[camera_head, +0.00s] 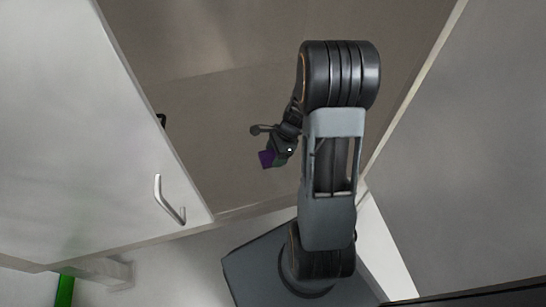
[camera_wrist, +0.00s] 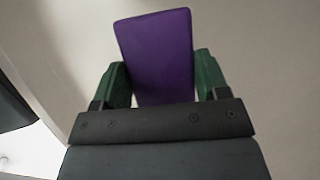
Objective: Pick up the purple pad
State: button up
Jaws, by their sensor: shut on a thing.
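The purple pad (camera_wrist: 156,55) is a flat rectangular block between the green fingers of my gripper (camera_wrist: 160,82) in the wrist view. The fingers press on its left and right sides, and its far end sticks out past the fingertips. Its near end is hidden by the gripper body.
A white panel with a metal handle (camera_head: 168,201) stands at the left. A grey panel (camera_head: 470,160) fills the right side. A brown-grey surface (camera_head: 210,120) lies between them, mostly bare. A green object (camera_head: 65,290) shows at the bottom left.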

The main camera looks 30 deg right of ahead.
aim_at(270, 157)
jog(key=shift+r, duration=0.15)
jog(key=shift+r+p, duration=0.25)
jog(key=shift+p, duration=0.05)
jog(key=r+p, duration=0.2)
jog(key=r, duration=0.1)
jog(key=shift+s+r, duration=0.2)
jog(key=shift+r, duration=0.05)
jog(key=s+r+p, duration=0.4)
jog(key=s+r, duration=0.4)
jog(key=s, duration=0.5)
jog(key=shift+s+r, duration=0.3)
jog(key=shift+r, duration=0.05)
